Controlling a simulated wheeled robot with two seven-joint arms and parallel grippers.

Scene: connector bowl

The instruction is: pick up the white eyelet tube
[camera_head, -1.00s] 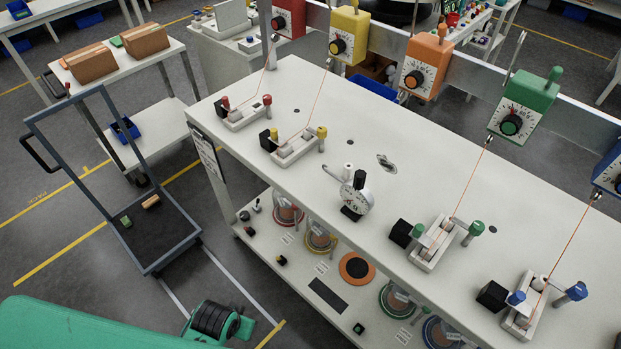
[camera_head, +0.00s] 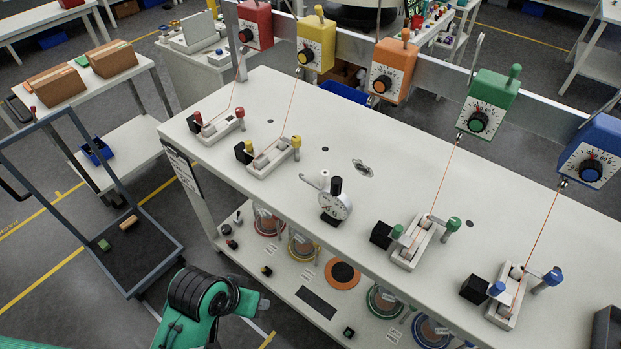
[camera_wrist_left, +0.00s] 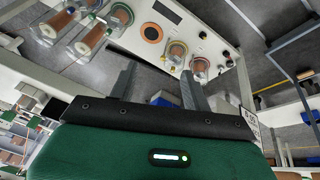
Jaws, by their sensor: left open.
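No eyelet tube can be made out in the left wrist view. My left arm (camera_head: 198,300) reaches in low at the front, in front of the bench and well away from the cylinder. My left gripper (camera_wrist_left: 157,84) is open, with two dark fingers apart and nothing between them. My right gripper is not in view.
The white workbench (camera_head: 240,116) carries several clamp fixtures with threads rising to coloured dial boxes, such as the green one (camera_head: 489,103). The lower shelf (camera_head: 283,285) holds several spools. A trolley (camera_head: 140,255) stands at left. A dark grey bin (camera_head: 606,328) shows at right.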

